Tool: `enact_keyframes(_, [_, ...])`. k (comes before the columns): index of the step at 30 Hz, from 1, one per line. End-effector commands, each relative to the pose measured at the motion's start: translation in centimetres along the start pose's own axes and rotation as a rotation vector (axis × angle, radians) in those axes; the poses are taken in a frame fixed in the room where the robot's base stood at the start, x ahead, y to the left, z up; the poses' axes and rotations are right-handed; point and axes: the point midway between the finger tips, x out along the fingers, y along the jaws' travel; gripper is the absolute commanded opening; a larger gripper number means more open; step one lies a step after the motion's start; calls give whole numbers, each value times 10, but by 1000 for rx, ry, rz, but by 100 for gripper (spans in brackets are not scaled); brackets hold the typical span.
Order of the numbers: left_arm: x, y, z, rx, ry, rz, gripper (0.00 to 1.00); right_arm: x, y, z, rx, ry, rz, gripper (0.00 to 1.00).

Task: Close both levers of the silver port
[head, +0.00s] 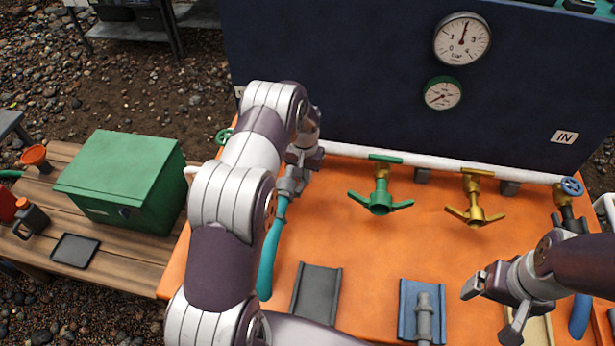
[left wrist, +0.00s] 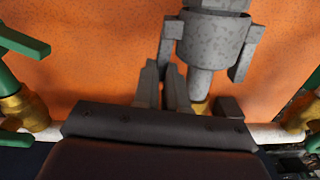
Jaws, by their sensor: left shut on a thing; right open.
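The silver port (head: 289,186) is a grey coupling on the white pipe, with a teal hose (head: 270,255) hanging from it towards me. In the left wrist view the silver port (left wrist: 212,40) has a lever on each side. The right lever (left wrist: 245,52) there lies roughly along the body, free of the fingers. The other lever (left wrist: 170,45) reaches down to my left gripper (left wrist: 164,88), which is shut on it. In the head view my arm partly hides the port and left gripper (head: 305,155). My right gripper (head: 492,308) is open and empty over the orange table's right part.
A green port (head: 380,200) and a yellow port (head: 473,210), both with levers spread, stand right of the silver port. A dark gauge panel (head: 340,90) rises behind the pipe (head: 450,165). Grey (head: 316,292) and blue trays lie in front. A green box (head: 125,180) stands left.

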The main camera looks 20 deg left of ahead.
Motion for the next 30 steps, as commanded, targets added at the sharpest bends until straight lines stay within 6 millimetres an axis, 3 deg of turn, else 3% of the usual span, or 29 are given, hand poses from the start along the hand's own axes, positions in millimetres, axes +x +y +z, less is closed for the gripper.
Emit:
enact_keyframes(21, [0, -4, 0, -75, 2, 0, 0, 3, 0, 0, 0, 0, 0, 89])
enact_keyframes(24, [0, -4, 0, -74, 2, 0, 37, 3, 0, 0, 0, 0, 0, 89])
enact_keyframes(30, [0, -4, 0, -74, 1, 0, 37, 3, 0, 0, 0, 0, 0, 89])
